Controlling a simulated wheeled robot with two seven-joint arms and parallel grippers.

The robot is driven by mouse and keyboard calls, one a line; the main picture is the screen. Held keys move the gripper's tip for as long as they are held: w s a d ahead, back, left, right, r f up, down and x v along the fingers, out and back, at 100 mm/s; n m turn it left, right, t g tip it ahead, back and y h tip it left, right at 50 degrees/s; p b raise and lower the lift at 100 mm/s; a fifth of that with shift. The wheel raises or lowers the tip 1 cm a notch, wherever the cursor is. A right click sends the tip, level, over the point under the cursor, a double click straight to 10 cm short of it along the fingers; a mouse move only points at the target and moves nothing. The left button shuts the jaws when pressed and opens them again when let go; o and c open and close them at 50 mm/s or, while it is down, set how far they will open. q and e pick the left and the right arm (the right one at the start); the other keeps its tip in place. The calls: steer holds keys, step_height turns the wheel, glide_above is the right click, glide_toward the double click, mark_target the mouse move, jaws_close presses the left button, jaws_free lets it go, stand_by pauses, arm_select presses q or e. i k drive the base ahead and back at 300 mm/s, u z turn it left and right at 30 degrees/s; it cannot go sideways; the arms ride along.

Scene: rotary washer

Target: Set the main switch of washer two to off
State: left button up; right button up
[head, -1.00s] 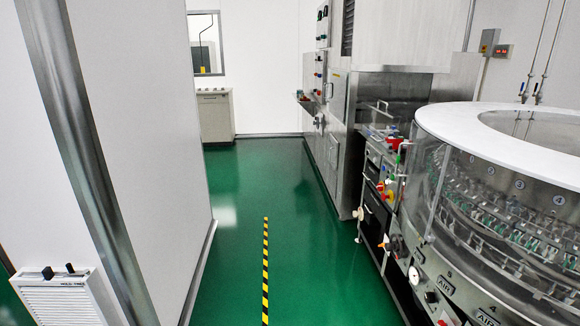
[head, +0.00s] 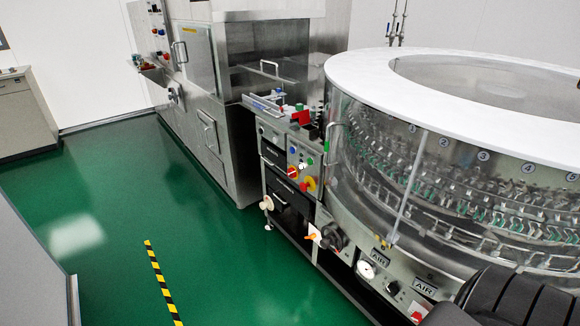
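A round rotary washer (head: 375,205) with a white top ring and a clear wall of numbered stations fills the right of the head view. At its left end a narrow control panel (head: 299,160) carries a red-and-yellow rotary switch (head: 308,184), a white-and-red knob and small coloured buttons. Lower down are an orange handle (head: 312,237) and a dark round knob (head: 332,237). I cannot read which washer or which switch is labelled main, nor the switch's setting. Neither gripper shows; a dark ribbed part, probably my arm, is at the bottom right.
Green floor (head: 150,200) lies open left of the machines, with a yellow-black floor stripe (head: 162,284). A steel cabinet machine (head: 205,95) stands behind the panel. A beige cabinet (head: 22,115) is at the far left.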

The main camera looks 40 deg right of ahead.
mark_target(292, 173)
steer(key=z, duration=0.65)
steer(key=i, duration=0.95)
steer(key=z, duration=1.35)
steer(key=i, duration=0.45)
steer(key=z, duration=0.35)
